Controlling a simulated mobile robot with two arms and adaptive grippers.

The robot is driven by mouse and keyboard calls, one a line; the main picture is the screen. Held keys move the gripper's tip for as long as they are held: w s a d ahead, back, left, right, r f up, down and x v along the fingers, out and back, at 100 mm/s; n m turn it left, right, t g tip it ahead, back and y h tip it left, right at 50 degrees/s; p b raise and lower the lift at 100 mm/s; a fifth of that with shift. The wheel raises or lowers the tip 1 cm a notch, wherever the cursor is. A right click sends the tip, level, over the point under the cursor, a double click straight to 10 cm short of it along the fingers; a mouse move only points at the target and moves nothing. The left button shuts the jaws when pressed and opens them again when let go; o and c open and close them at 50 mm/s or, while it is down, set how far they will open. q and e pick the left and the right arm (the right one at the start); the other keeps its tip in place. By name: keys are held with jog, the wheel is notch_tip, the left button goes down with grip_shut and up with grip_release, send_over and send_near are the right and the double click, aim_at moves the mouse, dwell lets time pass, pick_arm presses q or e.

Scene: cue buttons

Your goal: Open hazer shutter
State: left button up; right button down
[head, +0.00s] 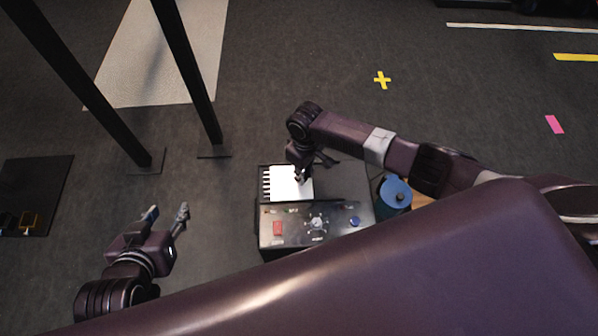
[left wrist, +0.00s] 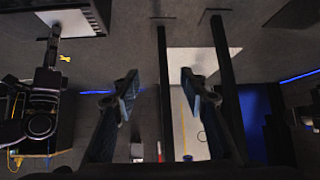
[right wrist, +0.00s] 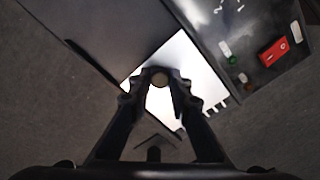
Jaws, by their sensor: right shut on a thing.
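The hazer (head: 270,240) is a dark box with a control panel on its near side. On its top is a bright white area (head: 282,184) with a toothed edge, also visible in the right wrist view (right wrist: 185,62). I cannot tell whether this is the shutter plate or the opening. My right gripper (head: 303,177) is over it, its fingers shut on a small round knob (right wrist: 160,77). My left gripper (head: 167,214) is open and empty, left of the hazer and apart from it; its spread fingers show in the left wrist view (left wrist: 159,85).
The panel has a red switch (head: 278,228), a dial (head: 317,222) and a blue button (head: 355,221). A blue canister (head: 396,190) stands right of the hazer. Dark posts (head: 190,75) rise at the upper left. The floor beyond the hazer is mostly clear.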

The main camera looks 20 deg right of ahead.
jog(key=d+p, duration=0.1)
jog(key=s+d+p, duration=0.1)
jog(key=d, duration=0.1)
jog(key=shift+d+r, duration=0.15)
jog(key=shift+d, duration=0.15)
jog(key=shift+s+d+r+p, duration=0.1)
jog(key=shift+s+d+p, duration=0.15)
jog(key=shift+d+p, duration=0.45)
jog(key=d, duration=0.1)
jog(key=d+p, duration=0.1)
jog(key=shift+s+d, duration=0.35)
pick_arm(q)
jog(key=s+a+f+g, duration=0.2)
jog(key=s+g, duration=0.1)
jog(key=s, duration=0.2)
jog(key=s+a+f+g+y, duration=0.1)
jog(key=s+f+g, duration=0.2)
jog(key=s, duration=0.3)
jog(key=shift+s+a+f+y, duration=0.25)
jog(key=shift+a+f+y, duration=0.05)
jog(key=shift+a+f, duration=0.05)
pick_arm(e)
jog(key=shift+s+d+f, duration=0.1)
jog(key=shift+d+f, duration=0.15)
jog(key=shift+d, duration=0.15)
jog(key=c, duration=1.8)
grip_release()
jog(key=shift+o, duration=0.2)
jog(key=shift+r, duration=0.15)
notch_tip(320, 180, up, 12)
